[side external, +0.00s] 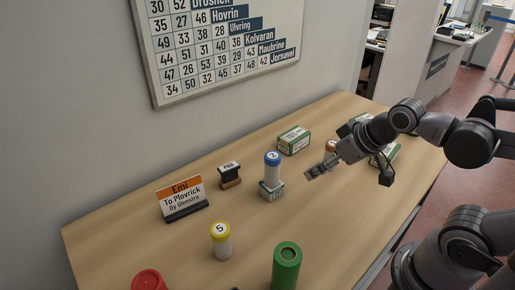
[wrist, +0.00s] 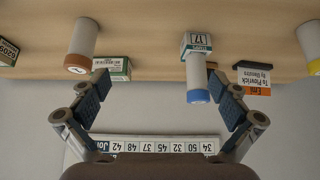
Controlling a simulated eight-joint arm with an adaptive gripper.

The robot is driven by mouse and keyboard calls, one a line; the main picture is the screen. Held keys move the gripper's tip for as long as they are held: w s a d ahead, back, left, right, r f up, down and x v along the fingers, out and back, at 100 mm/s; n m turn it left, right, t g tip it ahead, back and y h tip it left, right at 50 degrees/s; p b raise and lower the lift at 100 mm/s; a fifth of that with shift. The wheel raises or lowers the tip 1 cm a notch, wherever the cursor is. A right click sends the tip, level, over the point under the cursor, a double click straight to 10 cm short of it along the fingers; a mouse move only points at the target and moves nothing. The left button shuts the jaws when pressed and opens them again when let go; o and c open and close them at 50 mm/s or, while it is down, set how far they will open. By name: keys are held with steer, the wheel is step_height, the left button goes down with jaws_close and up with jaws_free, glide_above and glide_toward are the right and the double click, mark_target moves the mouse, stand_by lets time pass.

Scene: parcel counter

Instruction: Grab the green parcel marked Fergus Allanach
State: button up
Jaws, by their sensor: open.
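A green and white parcel (side external: 293,139) lies on the counter near the wall, behind and left of my gripper (side external: 318,170) in the side external view. A green-edged parcel (wrist: 118,66) shows in the wrist view near the left finger, which partly covers it. Another green and white parcel (side external: 386,154) lies under my arm, partly hidden. A further one (side external: 344,130) is mostly hidden behind the arm. No name on any parcel is readable. My gripper, seen from the wrist (wrist: 160,83), is open and empty, above the counter.
A rubber stamp (side external: 230,174), a name sign (side external: 182,197), a yellow-capped tube (side external: 221,240) and a green cylinder (side external: 286,266) stand leftward. A brown-capped tube (wrist: 82,48) stands near the parcels.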

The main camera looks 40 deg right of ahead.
steer(key=shift+c, duration=0.5)
steer(key=shift+d, duration=0.1)
steer(key=r+m+g+h, duration=0.2)
steer(key=m+g, duration=0.5)
steer(key=m, duration=1)
glide_above(387, 149)
steer(key=shift+w+a, duration=0.2)
steer(key=shift+w, duration=0.2)
steer(key=f, duration=0.3)
steer(key=d+f, duration=0.1)
steer(key=f, duration=0.1)
steer(key=shift+f, duration=0.1)
steer(key=shift+s+d+f, duration=0.1)
steer(key=shift+s+f, duration=0.05)
steer(key=shift+f, duration=1.25)
steer(key=shift+s+d+f, duration=0.1)
steer(key=shift+f, duration=1.25)
